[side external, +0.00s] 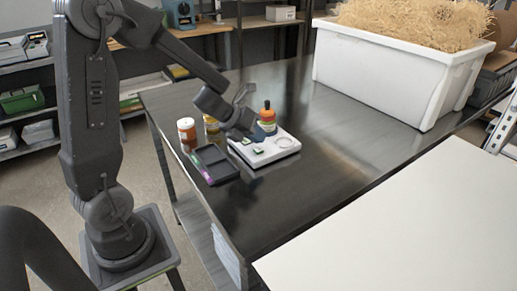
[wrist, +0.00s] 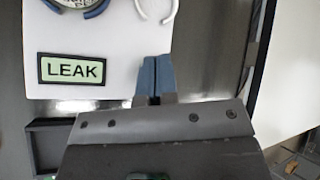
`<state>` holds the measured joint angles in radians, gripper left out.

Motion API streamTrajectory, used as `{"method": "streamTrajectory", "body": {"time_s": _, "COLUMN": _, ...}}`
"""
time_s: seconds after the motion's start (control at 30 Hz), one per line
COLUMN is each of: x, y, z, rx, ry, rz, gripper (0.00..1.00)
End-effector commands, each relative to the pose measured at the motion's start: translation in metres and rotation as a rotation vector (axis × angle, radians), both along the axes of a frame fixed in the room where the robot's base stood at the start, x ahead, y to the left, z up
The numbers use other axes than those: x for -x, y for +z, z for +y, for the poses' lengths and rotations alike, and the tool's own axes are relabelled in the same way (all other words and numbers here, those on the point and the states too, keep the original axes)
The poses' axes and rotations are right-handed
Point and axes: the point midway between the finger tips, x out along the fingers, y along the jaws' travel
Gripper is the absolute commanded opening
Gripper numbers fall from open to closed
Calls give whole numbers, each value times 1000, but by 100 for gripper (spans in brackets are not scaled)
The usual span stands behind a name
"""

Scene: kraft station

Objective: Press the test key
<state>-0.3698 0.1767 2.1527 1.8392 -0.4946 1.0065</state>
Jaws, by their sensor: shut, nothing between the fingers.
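A white device (side external: 285,149) sits on the dark bench. Its top carries small green-labelled parts and a pale ring. In the wrist view the white panel (wrist: 115,28) has a pale green label reading LEAK (wrist: 72,69), with part of a round gauge (wrist: 75,2) cut off at the top edge. I cannot make out a key marked test. My gripper (side external: 259,136) is over the device in the side view. In the wrist view its blue fingertips (wrist: 155,62) are together and empty, right of the LEAK label. I cannot tell whether they touch the panel.
A dark tray (side external: 218,174) lies left of the device. An orange bottle (side external: 267,116) with a black tip stands behind it, and pill bottles (side external: 186,132) stand at the left. A white bin of straw (side external: 375,80) is at the back right. The bench front is clear.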

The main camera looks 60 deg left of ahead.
Motion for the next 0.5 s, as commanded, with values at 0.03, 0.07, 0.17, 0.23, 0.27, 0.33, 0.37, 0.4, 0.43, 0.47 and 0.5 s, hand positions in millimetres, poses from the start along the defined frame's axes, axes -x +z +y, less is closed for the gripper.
{"method": "streamTrajectory", "body": {"time_s": 0.03, "x": 0, "y": 0, "z": 0, "rx": 0, "ry": 0, "rz": 0, "gripper": 0}}
{"method": "streamTrajectory", "body": {"time_s": 0.07, "x": 0, "y": 0, "z": 0, "rx": 0, "ry": 0, "rz": 0, "gripper": 0}}
{"method": "streamTrajectory", "body": {"time_s": 0.17, "x": 0, "y": 1, "z": 0, "rx": 0, "ry": 1, "rz": -1, "gripper": 0}}
{"method": "streamTrajectory", "body": {"time_s": 0.23, "x": 0, "y": 4, "z": 0, "rx": 1, "ry": 0, "rz": -3, "gripper": 0}}
{"method": "streamTrajectory", "body": {"time_s": 0.27, "x": -1, "y": 6, "z": 0, "rx": 0, "ry": -1, "rz": -3, "gripper": 0}}
{"method": "streamTrajectory", "body": {"time_s": 0.33, "x": -1, "y": 13, "z": 0, "rx": -1, "ry": -2, "rz": -5, "gripper": 0}}
{"method": "streamTrajectory", "body": {"time_s": 0.37, "x": -1, "y": 16, "z": 0, "rx": -1, "ry": -3, "rz": -5, "gripper": 0}}
{"method": "streamTrajectory", "body": {"time_s": 0.4, "x": -1, "y": 20, "z": 0, "rx": -1, "ry": -2, "rz": -5, "gripper": 0}}
{"method": "streamTrajectory", "body": {"time_s": 0.43, "x": -1, "y": 23, "z": 0, "rx": 0, "ry": -1, "rz": -4, "gripper": 0}}
{"method": "streamTrajectory", "body": {"time_s": 0.47, "x": 0, "y": 25, "z": 0, "rx": -1, "ry": -2, "rz": -4, "gripper": 0}}
{"method": "streamTrajectory", "body": {"time_s": 0.5, "x": -1, "y": 29, "z": 0, "rx": -1, "ry": -2, "rz": -4, "gripper": 0}}
